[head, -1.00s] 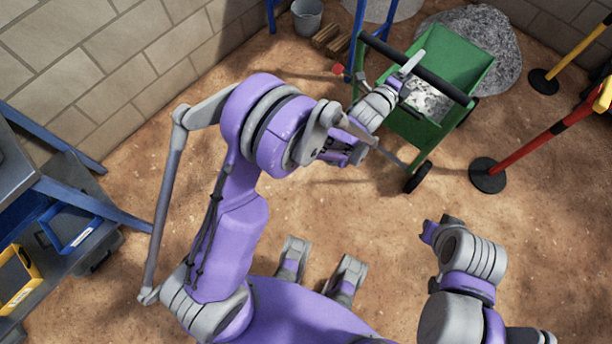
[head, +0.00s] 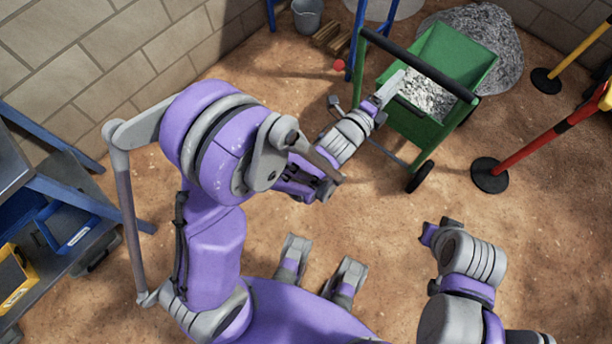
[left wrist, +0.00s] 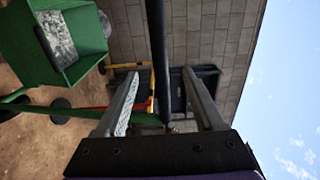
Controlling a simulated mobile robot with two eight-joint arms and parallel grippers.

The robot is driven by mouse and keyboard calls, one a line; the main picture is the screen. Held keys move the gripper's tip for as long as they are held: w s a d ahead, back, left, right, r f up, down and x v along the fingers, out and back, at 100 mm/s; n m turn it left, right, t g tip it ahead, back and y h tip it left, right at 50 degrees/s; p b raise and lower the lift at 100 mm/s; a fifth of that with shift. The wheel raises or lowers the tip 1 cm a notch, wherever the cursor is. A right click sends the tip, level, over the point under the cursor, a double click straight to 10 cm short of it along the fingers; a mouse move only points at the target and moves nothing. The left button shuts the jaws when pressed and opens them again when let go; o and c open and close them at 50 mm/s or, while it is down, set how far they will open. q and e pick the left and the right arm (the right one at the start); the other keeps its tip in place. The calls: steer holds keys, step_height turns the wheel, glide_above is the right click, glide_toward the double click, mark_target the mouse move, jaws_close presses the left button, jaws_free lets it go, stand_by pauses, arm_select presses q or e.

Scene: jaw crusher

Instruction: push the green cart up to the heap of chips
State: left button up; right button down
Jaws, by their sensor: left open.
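The green cart (head: 440,60) stands at the upper right of the head view, with grey chips (head: 428,95) in its tray. Its black handle bar (head: 415,64) runs along the side nearer me. The heap of grey chips (head: 490,45) lies just behind the cart, which hides part of it. My left gripper (head: 366,92) is open and empty, short of the handle bar. In the left wrist view the bar (left wrist: 156,50) shows between the two fingers (left wrist: 164,102), and the cart tray (left wrist: 88,35) is at upper left.
A red and yellow post with a black base (head: 489,176) stands right of the cart, and another black base (head: 545,81) is farther back. A bucket (head: 307,15) and wooden blocks (head: 332,36) lie by the wall. A bench with bins (head: 65,225) is at left.

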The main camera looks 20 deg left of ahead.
arm_select(q)
steer(key=shift+s+a, duration=0.15)
steer(key=shift+s, duration=0.35)
arm_select(e)
steer(key=shift+f, duration=0.1)
arm_select(q)
steer(key=s+a+r+n+g+y+p, duration=0.55)
steer(key=s+a+n, duration=0.35)
steer(key=a+n, duration=0.3)
steer(key=s+a+n+g+p, duration=0.2)
steer(key=s+n+g, duration=0.1)
steer(key=s, duration=0.5)
steer(key=s+a+r+n+g+p, duration=0.1)
steer(key=s+a+n+g+p, duration=0.1)
steer(key=s+n, duration=0.4)
steer(key=shift+s+a+r+n+g, duration=0.15)
steer(key=shift+s+a+n+g, duration=0.15)
steer(key=shift+s+g, duration=0.65)
arm_select(e)
step_height(320, 180, up, 11)
steer(key=w, duration=0.2)
steer(key=shift+t, duration=0.3)
arm_select(q)
steer(key=shift+s+t, duration=0.25)
steer(key=shift+t, duration=0.05)
arm_select(e)
steer(key=c, duration=1.5)
jaws_free()
steer(key=shift+c, duration=0.2)
